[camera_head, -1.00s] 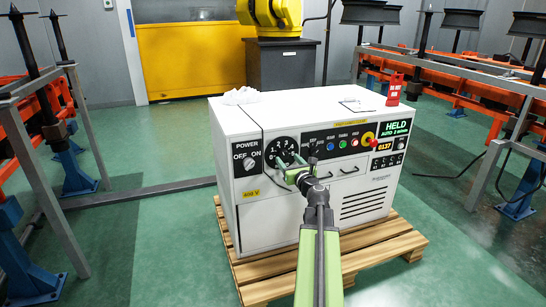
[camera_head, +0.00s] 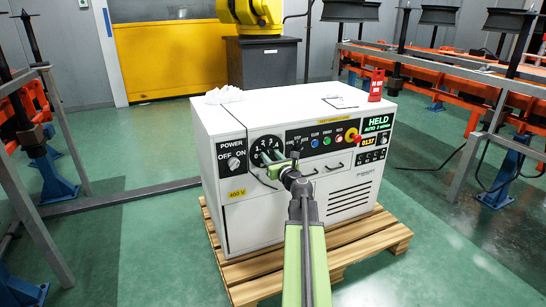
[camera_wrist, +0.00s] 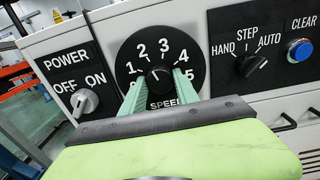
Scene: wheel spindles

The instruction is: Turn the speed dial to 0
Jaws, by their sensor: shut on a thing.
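The speed dial is a black knob (camera_wrist: 160,74) on a round black plate with white numbers, labelled SPEED. In the head view the dial plate (camera_head: 265,145) is on the left part of the white cabinet's front. My gripper (camera_wrist: 157,84) has its green fingers on either side of the knob and is shut on it; it also shows at the dial in the head view (camera_head: 268,161). The numbers 1 to 5 show around the knob. The 0 is hidden in the wrist view by my left finger. A white mark on the knob is too small to read surely.
The power switch (camera_wrist: 84,101) is just left of the dial. The HAND/STEP/AUTO selector (camera_wrist: 250,66) and blue CLEAR button (camera_wrist: 299,50) are to its right. The cabinet (camera_head: 300,110) stands on a wooden pallet (camera_head: 372,246). The display (camera_head: 377,123) reads HELD.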

